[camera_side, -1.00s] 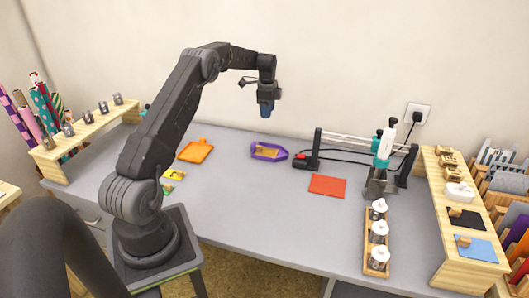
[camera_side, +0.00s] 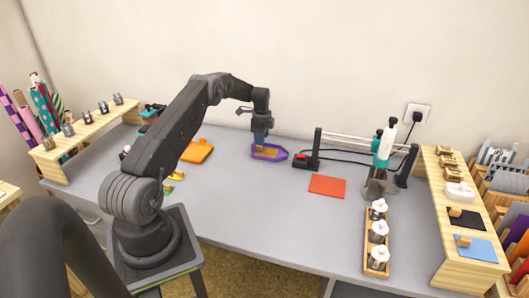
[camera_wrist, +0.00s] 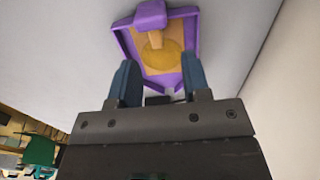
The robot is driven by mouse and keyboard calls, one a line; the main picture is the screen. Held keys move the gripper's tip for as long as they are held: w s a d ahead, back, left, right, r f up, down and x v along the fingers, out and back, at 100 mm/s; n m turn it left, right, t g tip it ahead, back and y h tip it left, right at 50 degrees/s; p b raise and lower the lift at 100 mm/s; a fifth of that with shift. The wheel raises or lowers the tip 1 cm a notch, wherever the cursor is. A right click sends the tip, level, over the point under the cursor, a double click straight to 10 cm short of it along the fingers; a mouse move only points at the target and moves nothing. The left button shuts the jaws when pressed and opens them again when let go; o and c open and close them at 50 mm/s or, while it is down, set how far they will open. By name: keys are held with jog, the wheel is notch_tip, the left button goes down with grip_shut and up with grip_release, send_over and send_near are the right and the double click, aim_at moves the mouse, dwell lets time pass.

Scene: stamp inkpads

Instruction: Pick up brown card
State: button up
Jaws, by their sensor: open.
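A flat tan-brown piece, apparently the brown card (camera_wrist: 181,32), lies inside a purple tray (camera_side: 283,157) at the back middle of the table. In the wrist view the purple tray (camera_wrist: 121,40) has a pointed near end, and a darker yellow-brown oval shows on the tan surface. A small wooden handle (camera_wrist: 155,39) with a purple block stands over its far part. My gripper (camera_side: 261,138) is low, pointing down just above the tray's left part. In the wrist view its blue fingers (camera_wrist: 160,70) are spread, with nothing held between them.
An orange tray (camera_side: 197,151) lies left of the purple one. A black clamp stand (camera_side: 305,161) with a cable is close on the right. The front middle is clear.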

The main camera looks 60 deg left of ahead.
aim_at(261, 146)
jog(key=f, duration=0.4)
jog(key=shift+s+f, duration=0.2)
grip_shut()
jog(key=shift+r, duration=0.1)
